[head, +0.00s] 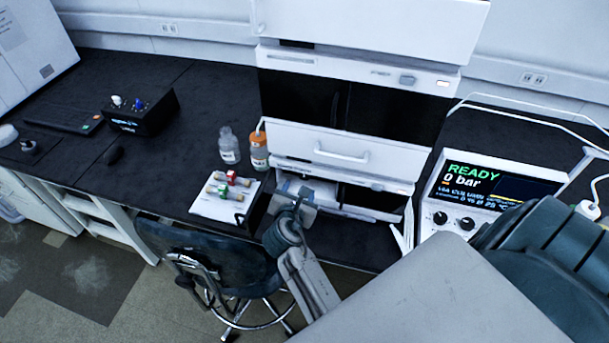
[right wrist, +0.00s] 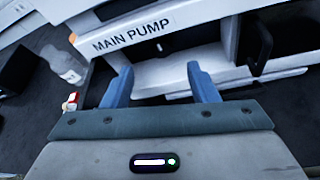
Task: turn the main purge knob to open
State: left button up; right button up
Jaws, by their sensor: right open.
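The main pump (right wrist: 135,35), named by its printed label, fills the upper part of the right wrist view. In the head view its white lower module (head: 338,167) stands at the bottom of the stack. My right gripper (right wrist: 160,88) is open and empty, its blue fingers apart in front of the pump face. In the head view this gripper (head: 300,203) is just before the lower module. A dark upright piece (right wrist: 255,45) is right of the fingers; I cannot tell whether it is the purge knob. No knob is clearly visible on the pump. My left gripper is not in view.
A white tray (head: 213,206) with small valves, a clear bottle (head: 229,148) and an orange-capped bottle (head: 259,152) stand left of the pump. A control box (head: 475,200) at right reads READY, 0 bar. A chair (head: 215,255) stands at the bench front.

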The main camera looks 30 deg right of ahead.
aim_at(305, 175)
jog(key=p+x, duration=0.1)
jog(key=x, duration=0.9)
jog(key=shift+s+p, duration=0.1)
jog(key=shift+p, duration=0.3)
jog(key=c, duration=1)
